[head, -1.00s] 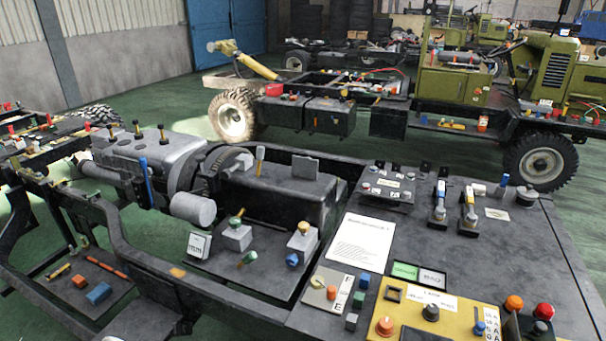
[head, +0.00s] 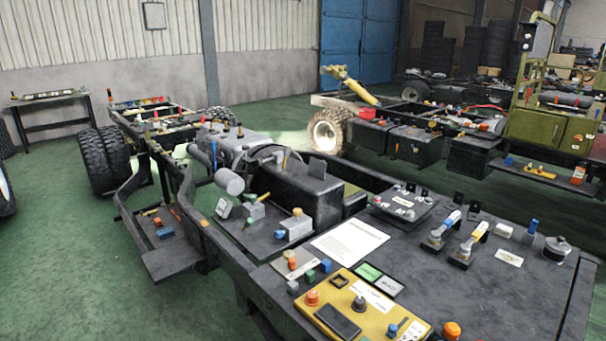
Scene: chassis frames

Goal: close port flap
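I cannot tell for certain which part is the port flap. A small grey plate (head: 317,168) stands upright on top of the black box (head: 297,190) in the chassis frame, and it may be a raised flap. On the dark panel (head: 400,262) at the front right, two lever handles (head: 441,228) (head: 470,243) stand tilted up. A yellow control panel (head: 384,324) with knobs lies at the bottom. Neither of my grippers is in view.
A white sheet (head: 350,243) lies on the dark panel. A round knob (head: 557,248) sits at its right. The chassis rails (head: 190,205) run to the back left. A second, olive vehicle (head: 540,130) stands behind. Green floor (head: 70,250) is free at the left.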

